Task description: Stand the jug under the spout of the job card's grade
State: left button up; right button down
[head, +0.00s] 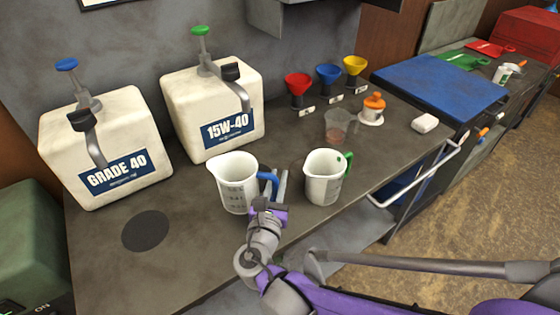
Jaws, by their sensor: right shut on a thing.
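A white measuring jug (234,186) with a blue handle is in front of the 15W-40 container (190,108). My right gripper (272,192) is shut on its handle side. The jug is upright; I cannot tell whether its base touches the bench. A second white jug (323,180) with a green handle stands to its right. The GRADE 40 container (75,150) has a blue-topped pump with a grey spout (93,145). The 15W-40 container has a green-topped pump with a grey spout (241,95). No readable job card is in view. My left gripper is not in view.
A dark disc (145,231) lies on the grey bench (200,255) in front of GRADE 40. Red (297,85), blue (328,76) and yellow (355,66) funnels stand at the back. A clear cup (337,125) and orange-topped item (373,108) are right. The bench's front left is clear.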

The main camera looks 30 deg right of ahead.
jog(key=shift+w+d+f+b, duration=0.2)
jog(key=shift+w+d+f, duration=0.4)
jog(key=shift+w+d, duration=0.7)
jog(key=shift+w+d+f+b, duration=0.25)
jog(key=shift+w+d+f, duration=0.3)
jog(key=shift+w+d, duration=0.75)
jog(key=shift+w+d+f+b, duration=0.2)
jog(key=shift+w+d+f, duration=0.6)
jog(key=shift+w, duration=0.85)
jog(key=shift+d+r, duration=0.1)
jog(key=shift+d, duration=0.05)
jog(key=c, duration=0.8)
grip_release()
jog(key=shift+s+r, duration=0.15)
jog(key=shift+r, duration=0.05)
jog(key=v, duration=1.1)
jog(key=shift+s+a+f, duration=0.1)
jog(key=shift+s+a, duration=0.15)
jog(key=shift+a, duration=0.1)
